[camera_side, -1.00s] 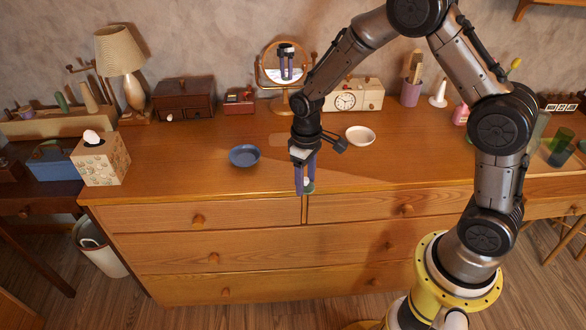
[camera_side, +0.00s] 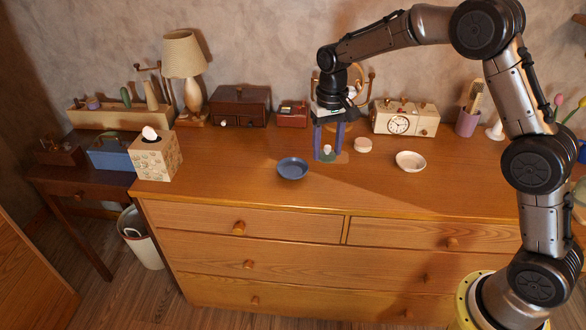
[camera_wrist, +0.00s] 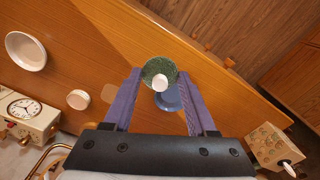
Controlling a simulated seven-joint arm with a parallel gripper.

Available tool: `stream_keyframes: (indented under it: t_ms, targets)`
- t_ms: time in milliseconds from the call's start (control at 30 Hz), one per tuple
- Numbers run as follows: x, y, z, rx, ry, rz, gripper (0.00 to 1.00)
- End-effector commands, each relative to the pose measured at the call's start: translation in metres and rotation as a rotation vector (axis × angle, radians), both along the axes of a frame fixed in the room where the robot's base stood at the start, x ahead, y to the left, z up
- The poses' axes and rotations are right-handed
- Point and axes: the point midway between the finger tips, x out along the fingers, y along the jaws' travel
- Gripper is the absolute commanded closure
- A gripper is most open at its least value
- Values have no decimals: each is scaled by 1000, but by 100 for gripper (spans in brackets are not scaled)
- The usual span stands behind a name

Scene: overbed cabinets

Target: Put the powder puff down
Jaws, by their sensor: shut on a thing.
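The powder puff (camera_wrist: 161,69), a green disc with a white knob, is between the fingertips of my gripper (camera_wrist: 160,76) in the wrist view. My gripper (camera_side: 328,154) is shut on it, fingers pointing down, over the dresser top. The puff's green edge and white knob show between the fingers in the side view (camera_side: 327,155). A blue dish (camera_side: 292,168) lies just left of the gripper. In the wrist view the dish (camera_wrist: 168,101) is partly hidden behind the puff. I cannot tell how far the puff is above the dresser top.
A small cream round jar (camera_side: 363,146) and a white bowl (camera_side: 410,161) stand to the right. A mirror, a red box (camera_side: 292,114) and a clock radio (camera_side: 404,118) line the back. The front of the dresser top (camera_side: 330,200) is clear.

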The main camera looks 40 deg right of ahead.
Motion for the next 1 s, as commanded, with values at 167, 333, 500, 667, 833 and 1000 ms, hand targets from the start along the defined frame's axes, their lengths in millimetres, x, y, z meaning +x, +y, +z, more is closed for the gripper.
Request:
stream_keyframes:
  t_ms: [167, 333, 500, 667, 833, 1000]
  targets:
    - [31, 0, -16, 0, 2, 1, 87]
    - [62, 0, -30, 0, 0, 2, 87]
    - [89, 0, -46, 0, 2, 2, 87]
    - [109, 0, -71, 0, 2, 2, 87]
    - [124, 0, -87, 0, -1, 2, 87]
    - [129, 0, -93, 0, -1, 2, 87]
